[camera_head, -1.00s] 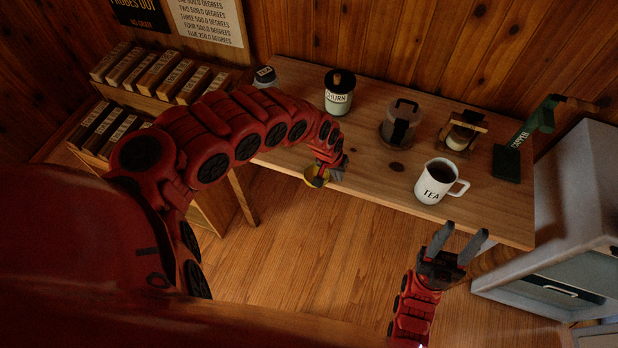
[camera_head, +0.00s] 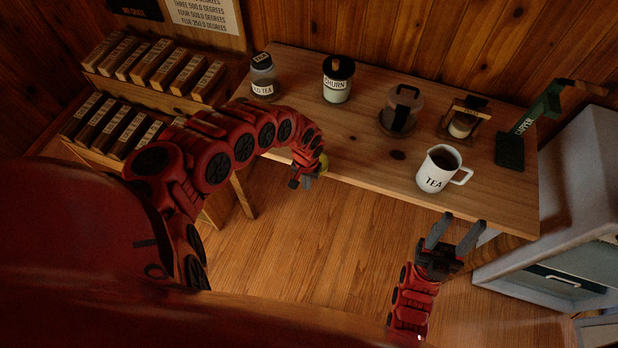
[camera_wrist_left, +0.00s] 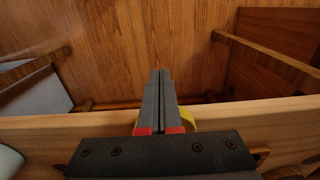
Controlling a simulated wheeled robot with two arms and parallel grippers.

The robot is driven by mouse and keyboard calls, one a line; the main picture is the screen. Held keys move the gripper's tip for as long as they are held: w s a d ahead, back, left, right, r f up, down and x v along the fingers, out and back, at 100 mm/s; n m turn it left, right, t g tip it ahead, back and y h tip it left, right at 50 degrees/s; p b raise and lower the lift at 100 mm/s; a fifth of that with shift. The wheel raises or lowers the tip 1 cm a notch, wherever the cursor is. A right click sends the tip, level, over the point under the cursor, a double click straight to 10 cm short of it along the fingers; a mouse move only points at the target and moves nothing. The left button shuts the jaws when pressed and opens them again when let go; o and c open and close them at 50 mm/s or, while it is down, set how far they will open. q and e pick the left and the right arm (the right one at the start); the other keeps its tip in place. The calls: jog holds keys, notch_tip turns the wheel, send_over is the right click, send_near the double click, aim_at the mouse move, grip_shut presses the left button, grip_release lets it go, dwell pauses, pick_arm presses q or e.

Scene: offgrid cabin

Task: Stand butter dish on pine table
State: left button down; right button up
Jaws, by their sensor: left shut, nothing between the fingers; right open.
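A small rounded yellow thing (camera_head: 323,161) shows at the front edge of the pine table (camera_head: 358,167), mostly hidden by my left gripper (camera_head: 303,179). In the left wrist view its curved yellow edge (camera_wrist_left: 189,116) shows just behind the fingers, near the table edge (camera_wrist_left: 262,117). I cannot tell whether it is the butter dish. My left gripper is shut with nothing between its fingers, at the front edge of the table. My right gripper (camera_head: 455,232) is open and empty, in front of the table below the white TEA mug.
On the table stand a tea jar (camera_head: 263,78), a CHURN jar (camera_head: 337,88), a grey lidded vessel (camera_head: 401,108), a wooden-framed jar (camera_head: 462,120), a green capper (camera_head: 522,135) and the TEA mug (camera_head: 438,170). The table's front middle is bare. A box rack (camera_head: 150,85) stands left.

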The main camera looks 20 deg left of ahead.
pick_arm(q)
jog(key=shift+w, duration=1.05)
jog(key=shift+w+f+b, duration=0.25)
jog(key=shift+w+b, duration=0.85)
jog(key=shift+b, duration=0.05)
jog(key=shift+w, duration=0.25)
jog(key=shift+r, duration=0.25)
